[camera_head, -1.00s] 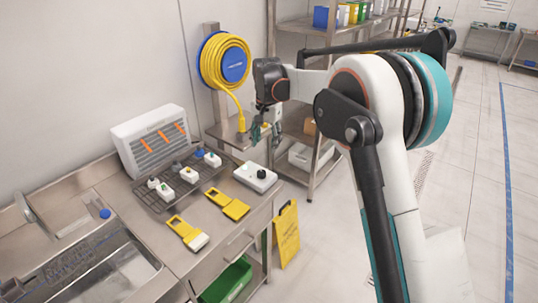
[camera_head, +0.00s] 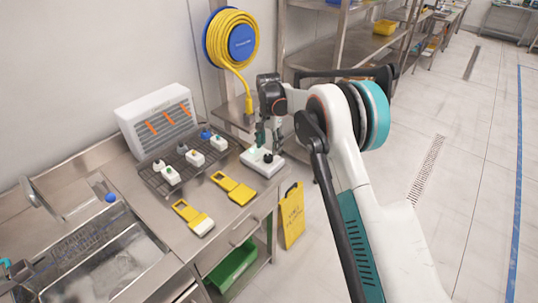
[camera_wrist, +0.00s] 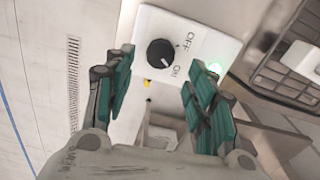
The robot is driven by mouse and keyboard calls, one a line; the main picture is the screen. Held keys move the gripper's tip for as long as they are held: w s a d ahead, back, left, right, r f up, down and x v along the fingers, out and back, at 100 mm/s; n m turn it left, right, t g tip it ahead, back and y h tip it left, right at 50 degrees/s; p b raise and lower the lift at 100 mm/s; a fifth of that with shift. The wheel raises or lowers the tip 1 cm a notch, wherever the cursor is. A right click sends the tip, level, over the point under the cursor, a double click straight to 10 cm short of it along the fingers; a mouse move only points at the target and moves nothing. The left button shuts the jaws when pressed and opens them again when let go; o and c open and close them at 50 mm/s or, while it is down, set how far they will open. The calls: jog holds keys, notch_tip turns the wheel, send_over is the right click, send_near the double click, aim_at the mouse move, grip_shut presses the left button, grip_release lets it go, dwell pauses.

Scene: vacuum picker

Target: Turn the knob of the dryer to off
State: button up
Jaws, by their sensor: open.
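The white control box (camera_head: 258,165) sits at the right end of the steel counter, with a black knob (camera_head: 268,158) on top. In the wrist view the box (camera_wrist: 200,22) carries the labels OFF and ON beside the round knob (camera_wrist: 160,53). A small white mark on the knob appears to point towards ON. My gripper (camera_head: 268,142) is just above the box. Its teal fingers (camera_wrist: 160,92) are open and empty, spread either side of the knob's line and apart from it. The white dryer (camera_head: 157,120) with orange strips stands against the wall.
A wire rack (camera_head: 186,162) with several small white items lies left of the box. Two yellow tools (camera_head: 233,188) lie on the counter in front. A yellow hose reel (camera_head: 232,42) hangs behind my gripper. A yellow sign (camera_head: 292,215) stands below the counter's right end.

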aim_at(269, 155)
notch_tip(269, 155, down, 5)
jog(key=shift+r, duration=0.1)
dwell(0.3)
jog(key=c, duration=1.1)
